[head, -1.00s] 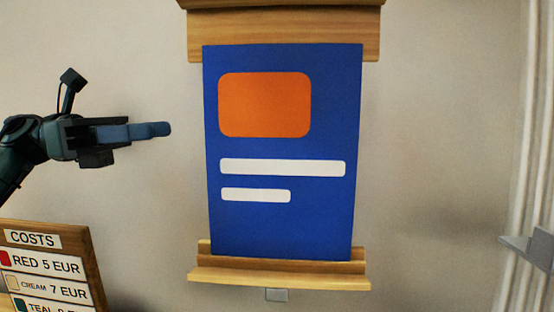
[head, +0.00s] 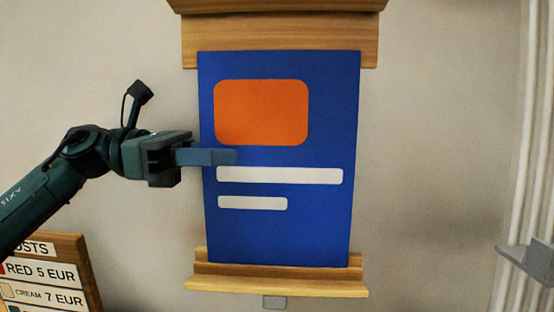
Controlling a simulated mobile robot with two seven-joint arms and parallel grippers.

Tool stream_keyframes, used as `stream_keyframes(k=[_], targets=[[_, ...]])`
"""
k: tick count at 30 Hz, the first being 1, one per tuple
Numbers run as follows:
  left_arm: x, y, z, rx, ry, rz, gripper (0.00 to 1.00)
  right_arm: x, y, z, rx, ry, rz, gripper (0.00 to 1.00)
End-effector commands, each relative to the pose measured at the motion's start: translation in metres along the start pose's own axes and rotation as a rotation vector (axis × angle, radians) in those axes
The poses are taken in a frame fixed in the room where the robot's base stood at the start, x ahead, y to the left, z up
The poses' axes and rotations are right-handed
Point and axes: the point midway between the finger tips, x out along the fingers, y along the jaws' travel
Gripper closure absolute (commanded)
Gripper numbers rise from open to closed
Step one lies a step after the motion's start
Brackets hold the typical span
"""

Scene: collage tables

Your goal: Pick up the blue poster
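The blue poster (head: 320,220) stands upright against the wall, with an orange block and two white bars on it. Its lower edge rests at a wooden ledge and its top overlaps a wooden board. My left gripper (head: 222,157) comes in from the left, and its fingers overlap the poster's left edge in the head view. The fingers are seen edge-on, so I cannot tell whether they are open or shut, or whether they touch the poster.
The wooden ledge (head: 275,286) juts out below the poster, with a small grey tab (head: 274,303) under it. A wooden price board (head: 85,265) stands at the lower left. The wall right of the poster is clear.

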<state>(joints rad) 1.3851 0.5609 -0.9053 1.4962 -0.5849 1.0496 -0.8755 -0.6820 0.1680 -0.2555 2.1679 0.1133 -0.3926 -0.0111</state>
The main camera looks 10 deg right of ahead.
Motion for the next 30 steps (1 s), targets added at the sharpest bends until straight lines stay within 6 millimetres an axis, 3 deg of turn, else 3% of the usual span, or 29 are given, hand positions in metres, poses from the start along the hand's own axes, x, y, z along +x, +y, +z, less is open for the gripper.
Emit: stream_keyframes(k=[4,12,23,30], targets=[[0.018,0.000,0.001,0.001,0.000,-0.001,0.71,-0.002,0.000,-0.003,-0.008,-0.002,0.002,0.00],[0.022,0.000,0.000,0.001,-0.001,0.000,0.71,-0.001,0.000,-0.002,-0.013,-0.004,0.002,0.00],[0.021,0.000,0.000,0.000,-0.001,0.000,1.00,-0.001,0.000,-0.001,-0.014,-0.005,0.000,0.00],[0.021,0.000,0.000,0.000,-0.001,0.001,1.00,-0.001,-0.001,-0.001,-0.013,-0.005,0.000,0.00]])
